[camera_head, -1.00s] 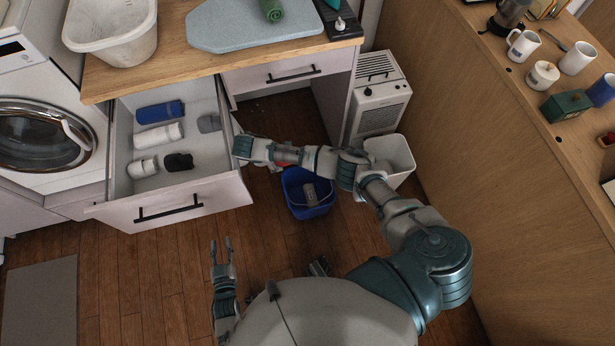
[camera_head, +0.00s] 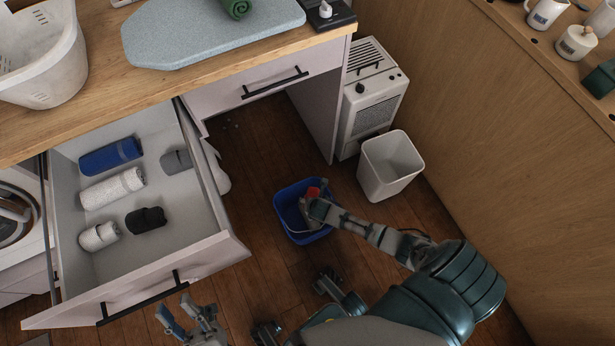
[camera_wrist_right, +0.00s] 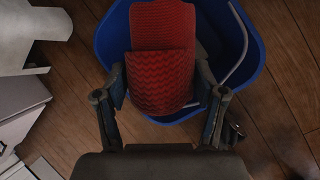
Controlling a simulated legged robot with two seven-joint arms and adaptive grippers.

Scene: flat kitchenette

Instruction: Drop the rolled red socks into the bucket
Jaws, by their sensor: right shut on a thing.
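The rolled red socks (camera_wrist_right: 160,65) are between the fingers of my right gripper (camera_wrist_right: 165,95) in the right wrist view, and the gripper is shut on them. A small red part of the socks (camera_head: 314,191) also shows in the head view. The blue bucket (camera_head: 284,214) stands on the floor, and its rim (camera_wrist_right: 245,75) surrounds the socks from the wrist camera's angle. The socks are over the bucket's opening; how deep they are I cannot tell. My left gripper (camera_head: 188,318) is at the bottom of the head view, with its fingers apart and empty.
An open drawer (camera_head: 190,250) at the left holds several rolled items. A white bin (camera_head: 390,165) stands right of the bucket, near a white heater (camera_head: 372,100). The counter (camera_head: 90,120) is above.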

